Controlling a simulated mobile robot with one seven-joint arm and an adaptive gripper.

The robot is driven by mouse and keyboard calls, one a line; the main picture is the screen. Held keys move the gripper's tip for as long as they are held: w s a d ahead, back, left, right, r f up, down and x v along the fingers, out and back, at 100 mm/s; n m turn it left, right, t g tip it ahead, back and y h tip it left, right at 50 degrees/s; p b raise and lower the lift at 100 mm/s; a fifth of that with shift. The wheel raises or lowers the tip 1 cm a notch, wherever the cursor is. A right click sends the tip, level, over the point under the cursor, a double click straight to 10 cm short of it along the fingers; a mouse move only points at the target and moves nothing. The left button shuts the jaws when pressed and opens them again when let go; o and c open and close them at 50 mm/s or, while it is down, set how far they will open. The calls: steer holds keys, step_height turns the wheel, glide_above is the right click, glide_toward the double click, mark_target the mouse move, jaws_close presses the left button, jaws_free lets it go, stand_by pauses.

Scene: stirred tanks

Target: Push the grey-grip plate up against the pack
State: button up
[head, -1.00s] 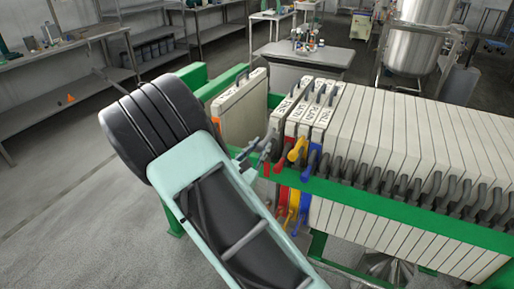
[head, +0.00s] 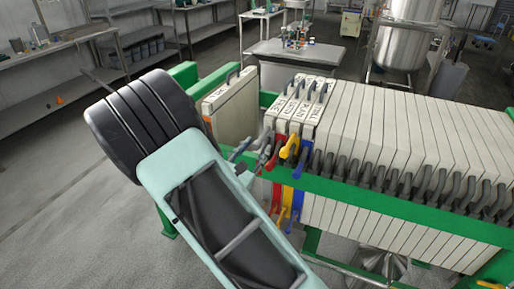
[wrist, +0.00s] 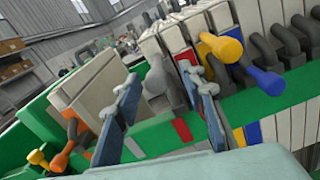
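The grey-grip plate (head: 269,117) is a pale slab at the left end of the pack (head: 385,125). I see no clear gap between them in the head view. Its grey grip (wrist: 157,80) shows between my fingers in the wrist view. My gripper (wrist: 160,84) is open, with one blue-grey finger on each side of that grip. In the head view my gripper (head: 241,160) is at the near side of the rail, beside the plate's grip. Whether a finger touches the grip or plate is unclear. My arm hides part of the near side.
Yellow (head: 290,147) and blue (head: 305,150) grips stick out just right of the grey one. A separate plate (head: 232,108) stands at the left, across a gap. A green rail (head: 375,202) runs along the near side. A bench (head: 306,56) stands behind.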

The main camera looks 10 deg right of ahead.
steer(key=v, duration=1.1)
